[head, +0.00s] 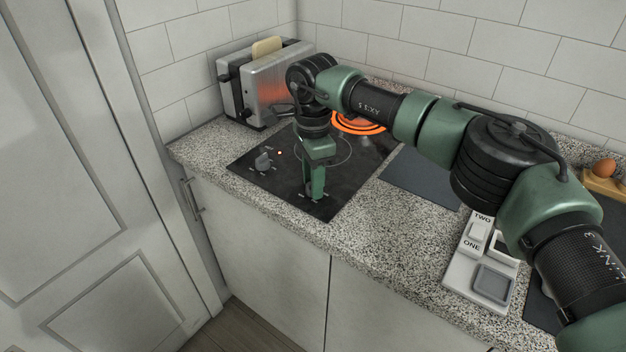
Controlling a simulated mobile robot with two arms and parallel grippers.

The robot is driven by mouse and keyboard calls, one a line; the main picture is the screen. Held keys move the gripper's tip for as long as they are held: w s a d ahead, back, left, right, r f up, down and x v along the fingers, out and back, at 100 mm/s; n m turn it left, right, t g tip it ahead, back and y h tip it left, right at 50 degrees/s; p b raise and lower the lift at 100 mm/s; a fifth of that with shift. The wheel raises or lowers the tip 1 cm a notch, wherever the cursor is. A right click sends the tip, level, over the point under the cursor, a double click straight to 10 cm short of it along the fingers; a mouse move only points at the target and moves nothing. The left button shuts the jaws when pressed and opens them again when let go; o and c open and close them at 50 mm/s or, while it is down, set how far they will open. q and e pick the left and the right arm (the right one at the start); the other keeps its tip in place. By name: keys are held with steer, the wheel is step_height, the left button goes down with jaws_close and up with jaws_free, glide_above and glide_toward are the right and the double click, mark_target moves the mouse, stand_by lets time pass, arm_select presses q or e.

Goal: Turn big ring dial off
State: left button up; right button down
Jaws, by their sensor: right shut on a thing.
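The black cooktop (262,180) is set into the speckled counter. Its rear ring (358,123) glows orange, partly behind my right arm. A thin, unlit ring outline (347,160) lies nearer the front. I cannot read the markings, so I cannot tell which dial serves which ring. My left gripper is out of view.
A toaster (261,85) with bread stands behind the cooktop at the left. A dark mat (424,178) lies to the right. A white switch panel (466,265) marked ONE and TWO sits at the front right. An egg (604,168) rests in a wooden holder.

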steer(key=shift+w+r+n, duration=0.1)
steer(key=shift+r+n, duration=0.05)
steer(key=shift+n, duration=0.75)
steer(key=c, duration=1.1)
jaws_free()
steer(key=shift+o, duration=0.3)
step_height(320, 180, up, 8)
steer(key=shift+f+b, duration=0.1)
steer(key=shift+b, duration=0.25)
